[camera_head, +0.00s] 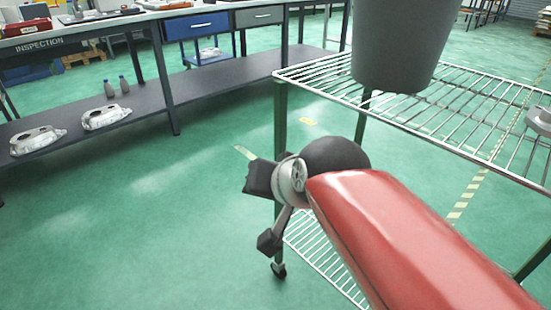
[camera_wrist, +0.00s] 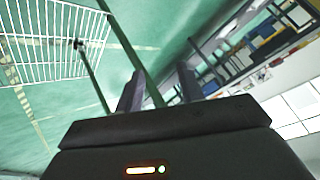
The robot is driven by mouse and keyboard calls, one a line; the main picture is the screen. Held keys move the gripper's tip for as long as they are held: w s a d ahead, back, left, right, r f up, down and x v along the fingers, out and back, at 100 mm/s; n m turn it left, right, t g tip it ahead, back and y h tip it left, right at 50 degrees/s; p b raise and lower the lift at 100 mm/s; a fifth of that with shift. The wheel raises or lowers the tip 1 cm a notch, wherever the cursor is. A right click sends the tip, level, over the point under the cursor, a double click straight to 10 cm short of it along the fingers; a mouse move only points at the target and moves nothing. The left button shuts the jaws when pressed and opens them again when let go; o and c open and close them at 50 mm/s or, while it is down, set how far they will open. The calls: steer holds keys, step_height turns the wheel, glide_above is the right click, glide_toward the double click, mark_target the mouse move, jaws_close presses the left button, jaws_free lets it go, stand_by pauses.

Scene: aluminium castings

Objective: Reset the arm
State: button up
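My arm, with a red link, reaches from the lower right of the head view to the middle, beside the wire rack (camera_head: 470,120). Dark wrist parts hang at its end in front of a rack post; the fingers are hard to make out there. In the wrist view my gripper (camera_wrist: 160,90) shows two dark fingers spread apart, with nothing between them. The wrist view is tilted, with the wire shelf (camera_wrist: 50,40) at upper left and the room at right.
A grey tapered bin (camera_head: 400,40) appears to stand on the rack. Green floor (camera_head: 130,220) at left is clear.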

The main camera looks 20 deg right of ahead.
steer(key=s+d+f+n+g+h+p, duration=0.1)
steer(key=s+d+f+n+g, duration=0.1)
steer(key=s+f, duration=0.4)
steer(key=s+n+g, duration=0.1)
steer(key=n, duration=0.1)
steer(key=shift+d+f+n+g, duration=0.25)
steer(key=shift+f+n+g, duration=0.05)
steer(key=shift+n, duration=0.1)
